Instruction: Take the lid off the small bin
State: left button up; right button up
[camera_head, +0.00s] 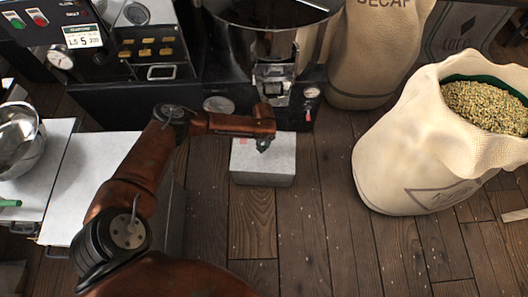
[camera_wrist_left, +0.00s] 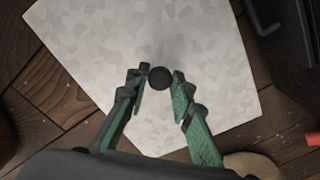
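The small bin (camera_head: 263,177) is a low grey metal box on the wooden floor, in the middle of the head view. Its pale mottled lid (camera_head: 277,146) is on it and fills much of the wrist view (camera_wrist_left: 95,45). A round black knob (camera_wrist_left: 159,78) shows on the lid in the wrist view. My left gripper (camera_head: 263,146) is over the lid, pointing down. In the wrist view its green-padded fingertips (camera_wrist_left: 159,74) stand apart on either side of the knob, with small gaps. In the head view the gripper hides the knob. My right gripper is out of view.
A roasting machine (camera_head: 190,100) stands just behind the bin. A large open sack of green beans (camera_head: 395,160) is at the right, and a DECAF sack (camera_head: 372,50) is behind. Floor in front is clear.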

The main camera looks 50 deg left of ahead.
pick_arm(q)
grip_shut()
dwell(0.5)
